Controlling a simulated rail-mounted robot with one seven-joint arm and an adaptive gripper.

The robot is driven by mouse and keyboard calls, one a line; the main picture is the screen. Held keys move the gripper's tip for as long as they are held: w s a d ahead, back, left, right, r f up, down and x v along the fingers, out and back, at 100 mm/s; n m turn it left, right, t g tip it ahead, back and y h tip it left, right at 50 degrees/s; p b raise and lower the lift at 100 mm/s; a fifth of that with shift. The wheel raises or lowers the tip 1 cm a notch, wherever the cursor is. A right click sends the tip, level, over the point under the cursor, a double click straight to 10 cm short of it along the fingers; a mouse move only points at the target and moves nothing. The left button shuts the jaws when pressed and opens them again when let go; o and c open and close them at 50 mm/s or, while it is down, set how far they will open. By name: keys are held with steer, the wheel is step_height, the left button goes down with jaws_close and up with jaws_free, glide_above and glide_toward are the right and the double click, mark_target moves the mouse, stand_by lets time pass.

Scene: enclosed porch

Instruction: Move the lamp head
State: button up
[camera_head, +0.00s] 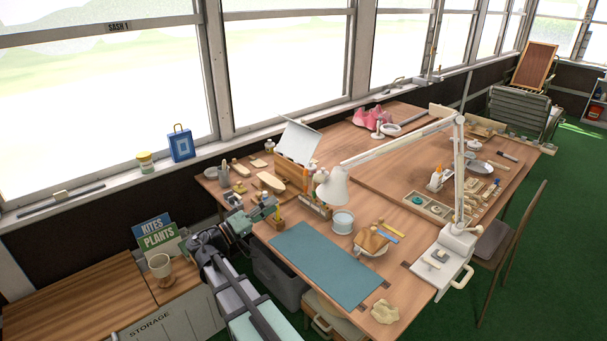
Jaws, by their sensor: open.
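The white lamp head (333,189) is a bell-shaped shade hanging above the wooden table, its opening facing down. It sits at the left end of a white jointed lamp arm (400,142), which runs right to an elbow and then down to a white base (455,244) at the table's right edge. My gripper (268,206) is open and appears small over the table's left part, to the left of the lamp head and apart from it. Its fingertips are hard to make out against the small items behind. I see nothing held in it.
A teal mat (325,263) lies bare on the near table (415,270). Under the lamp head stand a pale blue round container (342,222) and a bowl with wooden pieces (372,240). A white easel-like panel (297,141) stands behind. A chair (508,245) is at right.

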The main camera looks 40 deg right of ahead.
mark_target(316, 178)
steer(key=shift+m, duration=0.5)
steer(key=shift+p+x, duration=2.75)
steer(key=shift+x, duration=6.05)
steer(key=shift+s, duration=0.2)
jaws_close()
